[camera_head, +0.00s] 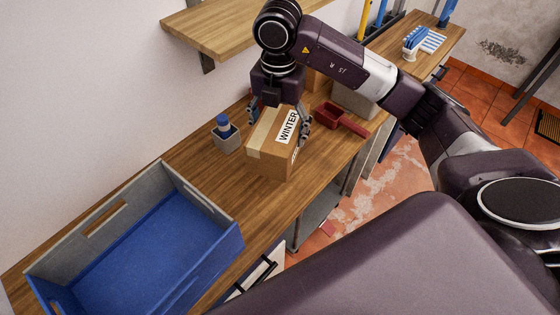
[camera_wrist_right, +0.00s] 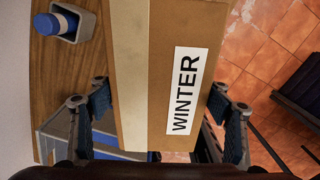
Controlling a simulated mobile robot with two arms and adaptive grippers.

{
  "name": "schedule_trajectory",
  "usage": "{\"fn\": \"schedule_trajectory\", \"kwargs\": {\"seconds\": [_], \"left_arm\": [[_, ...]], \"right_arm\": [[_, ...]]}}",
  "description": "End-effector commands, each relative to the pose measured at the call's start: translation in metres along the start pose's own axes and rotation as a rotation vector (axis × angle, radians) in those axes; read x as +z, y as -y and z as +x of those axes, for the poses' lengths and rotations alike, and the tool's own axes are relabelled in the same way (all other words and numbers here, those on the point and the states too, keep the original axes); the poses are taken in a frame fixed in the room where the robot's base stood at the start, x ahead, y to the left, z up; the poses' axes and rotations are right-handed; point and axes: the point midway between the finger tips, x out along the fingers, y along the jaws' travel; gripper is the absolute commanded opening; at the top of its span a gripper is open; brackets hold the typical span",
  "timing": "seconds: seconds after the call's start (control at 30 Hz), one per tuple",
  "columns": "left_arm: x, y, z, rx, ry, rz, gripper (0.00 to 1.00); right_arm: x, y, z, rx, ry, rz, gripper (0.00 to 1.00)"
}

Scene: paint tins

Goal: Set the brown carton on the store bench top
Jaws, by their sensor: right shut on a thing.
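The brown carton (camera_head: 268,155), with a white WINTER label, is at the wooden bench top (camera_head: 190,150) in the head view. My right gripper (camera_head: 279,113) reaches down over the carton and is shut on it, one finger on each side. In the right wrist view the carton (camera_wrist_right: 150,60) fills the middle between the fingers of the right gripper (camera_wrist_right: 160,98). The carton's underside is hidden, so I cannot tell whether it touches the bench. My left gripper is not in view.
A blue and grey crate (camera_head: 235,240) stands at the near left. A grey holder (camera_head: 228,143) with a blue-capped bottle (camera_head: 222,122) is just left of the carton. A red scoop-like item (camera_head: 340,120) lies to its right. A wooden shelf (camera_head: 225,30) juts out above.

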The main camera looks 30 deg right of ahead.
Motion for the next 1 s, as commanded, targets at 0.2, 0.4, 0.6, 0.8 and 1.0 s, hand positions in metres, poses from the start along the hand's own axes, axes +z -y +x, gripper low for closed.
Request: {"fn": "schedule_trajectory", "kwargs": {"seconds": [0.2, 0.4, 0.6, 0.8, 1.0], "left_arm": [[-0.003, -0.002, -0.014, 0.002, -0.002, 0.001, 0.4], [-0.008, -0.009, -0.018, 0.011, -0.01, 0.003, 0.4], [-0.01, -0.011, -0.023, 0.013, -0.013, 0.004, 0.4], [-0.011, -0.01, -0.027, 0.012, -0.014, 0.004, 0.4], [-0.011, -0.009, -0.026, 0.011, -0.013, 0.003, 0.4]], "right_arm": [[0.0, 0.001, 0.052, -0.004, -0.003, 0.003, 0.32], [0.001, 0.0, 0.078, 0.0, 0.001, 0.002, 0.32], [0.0, 0.001, 0.099, -0.003, -0.001, 0.001, 0.32], [0.0, 0.0, 0.122, 0.0, 0.0, 0.001, 0.32], [0.001, 0.0, 0.125, 0.001, 0.002, 0.0, 0.32]]}}
